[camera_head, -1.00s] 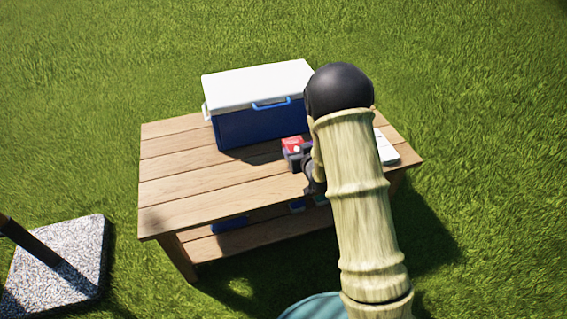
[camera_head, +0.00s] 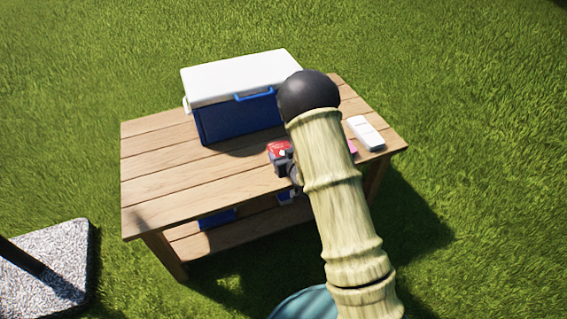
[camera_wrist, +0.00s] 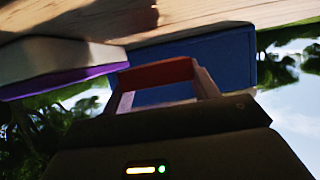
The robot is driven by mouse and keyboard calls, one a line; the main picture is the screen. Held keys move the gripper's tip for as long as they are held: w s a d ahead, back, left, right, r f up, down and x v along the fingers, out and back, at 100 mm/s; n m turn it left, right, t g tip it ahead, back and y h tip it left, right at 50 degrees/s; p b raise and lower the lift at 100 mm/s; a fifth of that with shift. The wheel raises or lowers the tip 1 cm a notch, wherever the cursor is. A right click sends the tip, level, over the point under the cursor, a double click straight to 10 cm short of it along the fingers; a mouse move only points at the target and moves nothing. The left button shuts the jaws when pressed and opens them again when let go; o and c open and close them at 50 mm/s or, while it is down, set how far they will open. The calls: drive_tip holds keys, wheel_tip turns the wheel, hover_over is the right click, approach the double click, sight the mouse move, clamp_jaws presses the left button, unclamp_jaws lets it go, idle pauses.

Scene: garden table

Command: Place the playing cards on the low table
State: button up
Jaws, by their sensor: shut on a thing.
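My gripper (camera_head: 282,160) is over the right front part of a wooden table (camera_head: 165,180). It is shut on a small red pack (camera_head: 279,149), which looks like the playing cards. In the wrist view the red pack (camera_wrist: 158,73) shows between the two fingers. I cannot tell whether the pack touches the tabletop. My arm hides part of the table to the right of the gripper. A teal rounded surface (camera_head: 300,304) shows at the bottom edge, partly behind my arm; I cannot tell whether it is the low table.
A blue cooler with a white lid (camera_head: 240,110) stands behind the pack. A white box (camera_head: 366,133) and a pink item (camera_head: 351,148) lie to the right. Blue items (camera_head: 217,219) are on the lower shelf. A stone base with a pole (camera_head: 48,262) stands at left.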

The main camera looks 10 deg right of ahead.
drive_tip(key=shift+f+b, duration=0.75)
drive_tip(key=shift+f, duration=1.15)
drive_tip(key=shift+f, duration=0.2)
drive_tip(key=o, duration=1)
drive_tip(key=shift+r, duration=0.1)
drive_tip(key=shift+r, duration=0.15)
drive_tip(key=p+v, duration=0.2)
drive_tip(key=v, duration=1)
drive_tip(key=shift+p, duration=0.4)
